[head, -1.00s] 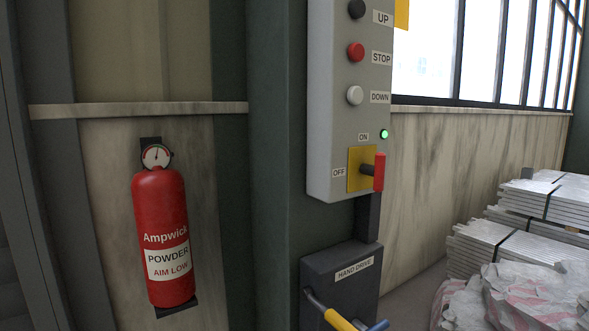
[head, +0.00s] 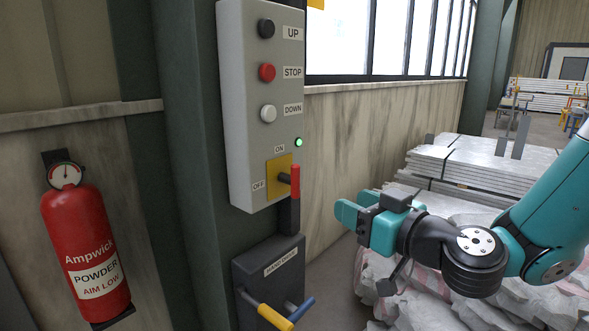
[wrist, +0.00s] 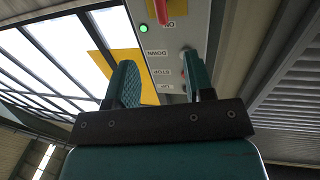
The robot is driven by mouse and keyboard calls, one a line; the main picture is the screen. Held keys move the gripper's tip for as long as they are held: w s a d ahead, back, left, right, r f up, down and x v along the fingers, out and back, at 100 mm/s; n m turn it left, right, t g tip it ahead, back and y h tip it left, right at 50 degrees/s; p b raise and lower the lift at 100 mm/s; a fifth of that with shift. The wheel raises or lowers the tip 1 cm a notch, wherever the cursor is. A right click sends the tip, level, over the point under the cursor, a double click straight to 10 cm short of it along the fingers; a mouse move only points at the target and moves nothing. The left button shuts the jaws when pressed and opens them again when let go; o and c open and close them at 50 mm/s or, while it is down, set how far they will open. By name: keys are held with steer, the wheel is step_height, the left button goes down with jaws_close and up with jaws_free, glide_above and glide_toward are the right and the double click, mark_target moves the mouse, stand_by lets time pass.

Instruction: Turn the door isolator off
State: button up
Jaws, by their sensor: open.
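The door isolator is a red handle (head: 295,180) on a yellow plate (head: 272,178), low on the grey control box (head: 240,110). The handle stands upright, in line with the ON label, and the OFF label is to the left. A green lamp (head: 298,142) beside ON is lit. My gripper (head: 345,213) is open and empty, to the right of the handle, slightly lower in the picture and apart from it. In the wrist view, the open fingers (wrist: 163,85) show with the red handle (wrist: 161,12) at the top edge, beyond them.
Black UP (head: 266,28), red STOP (head: 267,72) and white DOWN (head: 268,114) buttons sit above the isolator. Below is the hand drive box (head: 262,262) with a yellow-gripped crank (head: 275,317). A fire extinguisher (head: 85,250) hangs left. Wrapped stacks (head: 440,165) stand right.

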mark_target(298, 178)
steer(key=p+x, duration=1.1)
steer(key=x, duration=0.4)
steer(key=shift+a+r+p, duration=0.2)
steer(key=shift+a+p, duration=0.1)
steer(key=shift+w+a+f, duration=0.2)
steer(key=shift+w+a, duration=0.1)
steer(key=shift+w, duration=0.1)
steer(key=c, duration=0.8)
